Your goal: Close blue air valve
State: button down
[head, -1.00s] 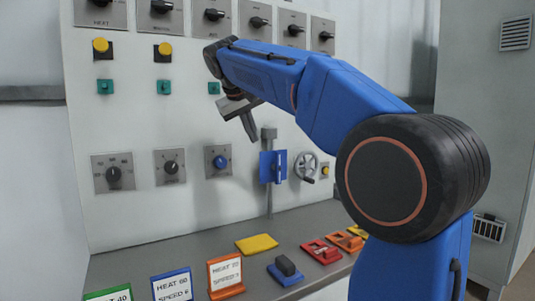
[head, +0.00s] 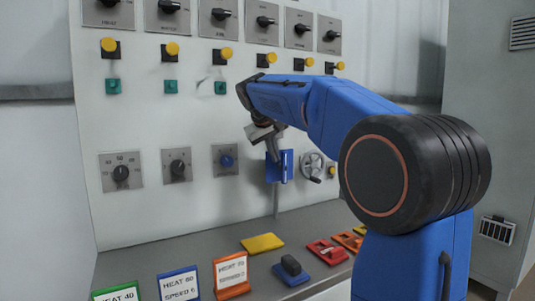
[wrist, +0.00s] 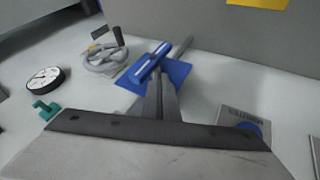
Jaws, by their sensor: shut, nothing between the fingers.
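The blue air valve (head: 288,168) is a blue plate with a slim upright lever, mounted on a vertical grey pipe on the panel's lower right. In the wrist view its blue plate and lever (wrist: 150,62) lie just beyond my fingertips, with the lever roughly parallel to the grey pipe. My gripper (head: 277,151) is at the valve's upper edge in the head view and partly covers it. In the wrist view my gripper (wrist: 159,80) is shut and empty, its tips overlapping the plate beside the lever. I cannot tell whether they touch.
A grey handwheel (head: 312,166) is close to the right of the valve. A blue-knobbed dial (head: 225,160) is to its left. Below, the grey ledge (head: 215,262) holds a yellow block (head: 262,243), a blue switch (head: 291,268) and label stands.

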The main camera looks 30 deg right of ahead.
jog(key=shift+d, duration=0.35)
jog(key=shift+d, duration=0.1)
jog(key=shift+d+r+y, duration=0.1)
jog(key=shift+r+y, duration=0.05)
jog(key=shift+y, duration=0.25)
